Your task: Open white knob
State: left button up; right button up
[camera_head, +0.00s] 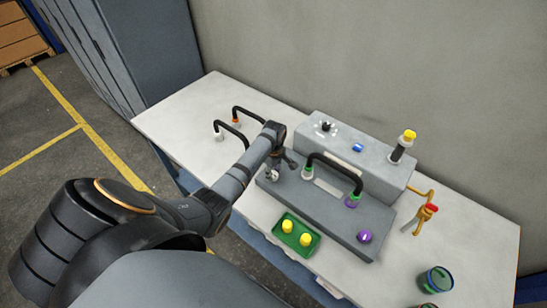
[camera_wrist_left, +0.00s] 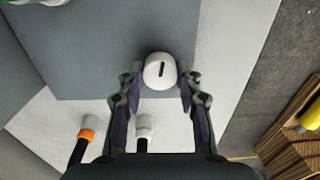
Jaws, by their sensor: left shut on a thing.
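The white knob (camera_wrist_left: 159,71) sits on the corner of the grey front block (camera_head: 325,208). Its round face has a dark slot that runs roughly up and down in the left wrist view. My left gripper (camera_wrist_left: 161,82) is shut on the knob, with one finger on each side. In the head view the knob (camera_head: 271,175) shows small at the block's left end, partly hidden by my left gripper (camera_head: 281,167). A purple knob (camera_head: 365,236) is at the other end of the block. My right gripper is not in view.
A black arched handle (camera_head: 337,167) stands on the front block. Behind is a grey box (camera_head: 370,157) with a yellow-topped post (camera_head: 408,136). A green tray (camera_head: 296,236) with yellow pieces lies in front. Black hoses (camera_head: 232,131) lie left; a dark cup (camera_head: 436,280) stands right.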

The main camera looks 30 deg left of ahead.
aim_at(274, 174)
pick_arm(q)
jog(key=o, duration=1.2)
jog(key=shift+c, duration=0.2)
notch_tip(274, 174, up, 12)
